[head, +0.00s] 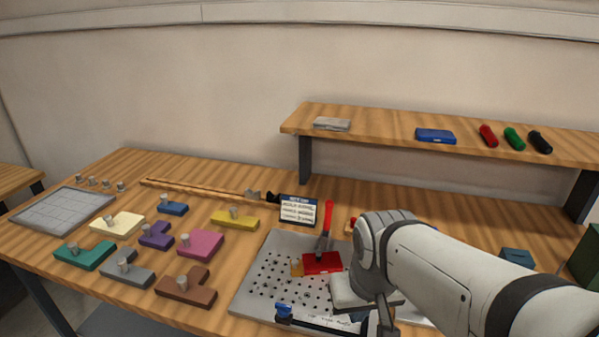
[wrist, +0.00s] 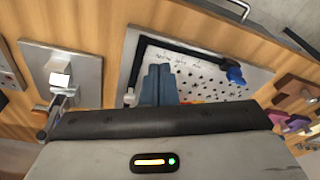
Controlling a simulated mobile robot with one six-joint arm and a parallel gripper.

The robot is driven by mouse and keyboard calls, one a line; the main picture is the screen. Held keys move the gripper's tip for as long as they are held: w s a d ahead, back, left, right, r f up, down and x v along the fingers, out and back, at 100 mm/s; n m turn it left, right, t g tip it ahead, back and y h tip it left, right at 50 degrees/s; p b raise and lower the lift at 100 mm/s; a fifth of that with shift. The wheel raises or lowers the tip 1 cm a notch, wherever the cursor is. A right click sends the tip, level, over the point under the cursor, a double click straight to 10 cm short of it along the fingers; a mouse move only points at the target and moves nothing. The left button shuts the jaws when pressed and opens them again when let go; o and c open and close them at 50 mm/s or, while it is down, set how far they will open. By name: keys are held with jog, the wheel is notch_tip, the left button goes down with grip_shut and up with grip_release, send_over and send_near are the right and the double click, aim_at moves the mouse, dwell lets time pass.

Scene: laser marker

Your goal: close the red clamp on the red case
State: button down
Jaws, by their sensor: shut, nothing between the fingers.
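The red case (head: 322,263) lies flat on a perforated metal plate (head: 262,262) in the head view. The red clamp (head: 328,217) stands at the back edge of the case with its long red handle pointing up. My gripper shows in the wrist view (wrist: 158,72), with its blue-grey fingers together and empty over the plate. In the head view it is low and right of the case, mostly hidden by my arm. The case and clamp cannot be made out in the wrist view.
A blue knob (head: 284,311) and a black bar are at the plate's front edge. A small sign (head: 298,210) stands behind the plate. Several coloured knobbed blocks, such as a brown one (head: 185,287), lie to the left. A shelf (head: 380,131) runs above the back.

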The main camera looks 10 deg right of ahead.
jog(key=shift+s, duration=0.1)
notch_tip(320, 180, up, 12)
jog(key=m+g+p, duration=0.1)
jog(key=m+p, duration=0.1)
jog(key=p, duration=1.2)
send_over(328, 219)
jog(key=s, duration=0.4)
jog(key=w+d+f+p, duration=0.2)
jog(key=w+p, duration=0.1)
jog(key=w, duration=0.5)
notch_tip(328, 219, down, 10)
jog(key=p, duration=0.2)
jog(key=shift+w+a+r, duration=0.25)
jog(key=shift+w+a, duration=0.15)
jog(key=shift+w, duration=0.05)
jog(key=shift+a, duration=0.15)
